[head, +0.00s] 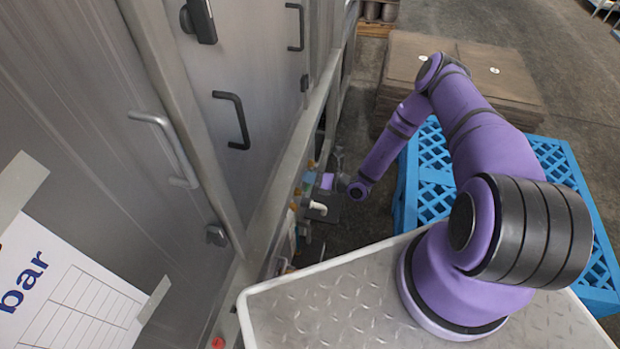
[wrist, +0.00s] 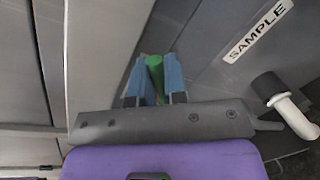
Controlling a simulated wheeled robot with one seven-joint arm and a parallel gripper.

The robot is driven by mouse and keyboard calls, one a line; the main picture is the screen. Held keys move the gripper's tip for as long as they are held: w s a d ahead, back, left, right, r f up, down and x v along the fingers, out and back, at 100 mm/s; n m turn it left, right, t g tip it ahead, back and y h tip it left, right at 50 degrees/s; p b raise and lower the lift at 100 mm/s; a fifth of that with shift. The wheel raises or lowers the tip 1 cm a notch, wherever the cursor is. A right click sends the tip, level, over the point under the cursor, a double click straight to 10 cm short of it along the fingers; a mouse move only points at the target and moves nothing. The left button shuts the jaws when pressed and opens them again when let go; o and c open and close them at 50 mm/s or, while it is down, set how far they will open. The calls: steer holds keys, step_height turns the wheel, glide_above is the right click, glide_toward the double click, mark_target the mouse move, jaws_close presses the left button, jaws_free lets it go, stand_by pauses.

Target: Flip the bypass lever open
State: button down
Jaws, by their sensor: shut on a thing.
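In the wrist view, a green handle (wrist: 154,72) stands between the two blue fingers of my gripper (wrist: 155,80). The fingers are shut on it, one on each side. It looks like the grip of the bypass lever, but no label on it can be read. The lever's pivot and base are hidden, so I cannot tell how far it is turned. In the head view my gripper (head: 328,180) is small, low against the side of the grey equipment; the handle cannot be made out there.
A dark panel with a SAMPLE label (wrist: 258,30) and a white bent pipe (wrist: 296,117) lie to the right in the wrist view. In the head view, metal doors with handles (head: 232,120) fill the left. A blue pallet (head: 560,155) and stacked brown sheets (head: 510,90) stand behind my arm.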

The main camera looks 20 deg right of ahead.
mark_target(306, 193)
steer(key=n, duration=0.1)
steer(key=s+a+r+n, duration=0.1)
steer(key=n, duration=0.1)
steer(key=s+n+t, duration=0.1)
steer(key=n, duration=0.1)
steer(key=shift+a+r, duration=0.15)
steer(key=shift+r, duration=0.2)
steer(key=shift+s+a+r+n+t, duration=0.1)
steer(key=shift+s+a+n+t, duration=0.2)
steer(key=shift+n, duration=0.45)
steer(key=shift+s+a+r+n+t, duration=0.1)
steer(key=shift+s+n, duration=0.25)
steer(key=shift+n, duration=0.35)
steer(key=shift+s+a+n+t, duration=0.1)
steer(key=shift+s+a+n, duration=0.2)
steer(key=shift+n, duration=0.45)
steer(key=shift+s, duration=0.1)
steer(key=c, duration=1.2)
jaws_free()
steer(key=shift+o, duration=0.2)
steer(key=shift+d, duration=0.1)
steer(key=v, duration=1)
steer(key=shift+s+d, duration=0.2)
steer(key=shift+d, duration=0.1)
steer(key=shift+f, duration=0.1)
